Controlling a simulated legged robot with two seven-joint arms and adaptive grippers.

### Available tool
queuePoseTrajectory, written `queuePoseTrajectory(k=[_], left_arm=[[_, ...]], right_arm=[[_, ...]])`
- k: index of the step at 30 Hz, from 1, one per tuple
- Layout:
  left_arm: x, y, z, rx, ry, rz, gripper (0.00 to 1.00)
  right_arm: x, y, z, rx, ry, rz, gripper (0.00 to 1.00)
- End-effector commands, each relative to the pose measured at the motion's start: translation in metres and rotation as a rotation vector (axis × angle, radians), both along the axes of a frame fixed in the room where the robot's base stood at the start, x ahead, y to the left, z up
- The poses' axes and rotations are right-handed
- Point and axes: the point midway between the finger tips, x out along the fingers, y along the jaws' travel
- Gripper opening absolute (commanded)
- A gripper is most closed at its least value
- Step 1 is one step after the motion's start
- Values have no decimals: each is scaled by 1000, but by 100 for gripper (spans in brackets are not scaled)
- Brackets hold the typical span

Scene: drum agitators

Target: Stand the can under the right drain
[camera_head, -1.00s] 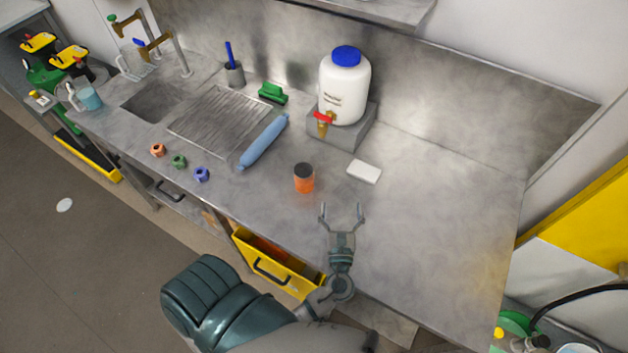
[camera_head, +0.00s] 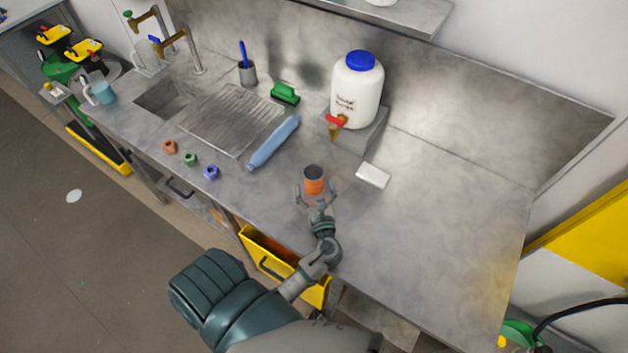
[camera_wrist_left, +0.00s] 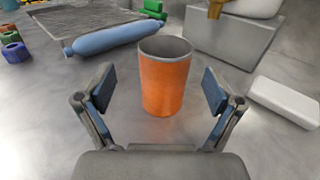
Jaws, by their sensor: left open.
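The can (camera_head: 313,181) is orange, open at the top and grey inside. It stands upright on the steel counter in front of the white drum. My left gripper (camera_head: 315,192) is open at the can's near side. In the left wrist view the can (camera_wrist_left: 166,80) stands ahead, between the lines of the two spread fingers of my gripper (camera_wrist_left: 160,95), with gaps on both sides. The white drum (camera_head: 358,90) has a blue lid and sits on a grey block (camera_head: 368,131). Its drain, a brass tap (camera_head: 336,130) with a red handle, faces forward. My right gripper is not seen.
A blue bottle-shaped roll (camera_head: 273,143) lies left of the can. A white block (camera_head: 373,175) lies to its right. Several coloured nuts (camera_head: 190,158) sit near the front edge. The sink (camera_head: 165,98) is at the left. The right counter is clear.

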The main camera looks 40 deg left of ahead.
Motion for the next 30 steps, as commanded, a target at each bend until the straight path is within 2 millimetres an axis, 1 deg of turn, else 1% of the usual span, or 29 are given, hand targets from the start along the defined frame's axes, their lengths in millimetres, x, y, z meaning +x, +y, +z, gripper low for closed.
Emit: queuePoseTrajectory(k=[6,9,12,18,19,20,21,23,24,26,27,28,29,30], left_arm=[[25,19,-2,4,0,0,92],[34,29,-3,3,0,1,92],[38,34,-4,2,1,0,92],[39,35,-5,1,1,-1,92],[39,35,-5,1,1,-1,90],[39,35,-5,1,1,-1,82],[39,35,-5,1,1,-1,72],[38,35,-5,1,1,-1,57],[38,35,-5,1,1,-1,47],[38,35,-5,1,1,-1,32],[38,35,-5,1,1,-1,29],[38,35,-5,1,1,-1,29],[38,35,-4,1,1,-1,24],[38,35,-5,1,1,-1,24]], right_arm=[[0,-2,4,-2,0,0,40],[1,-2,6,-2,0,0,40],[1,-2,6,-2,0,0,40],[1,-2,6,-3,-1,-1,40],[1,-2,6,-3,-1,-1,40],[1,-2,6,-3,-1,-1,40],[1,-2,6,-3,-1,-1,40],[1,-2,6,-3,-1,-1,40],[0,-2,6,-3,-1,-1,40],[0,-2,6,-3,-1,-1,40],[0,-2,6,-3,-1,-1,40],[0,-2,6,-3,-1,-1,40],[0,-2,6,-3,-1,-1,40],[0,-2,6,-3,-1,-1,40]])
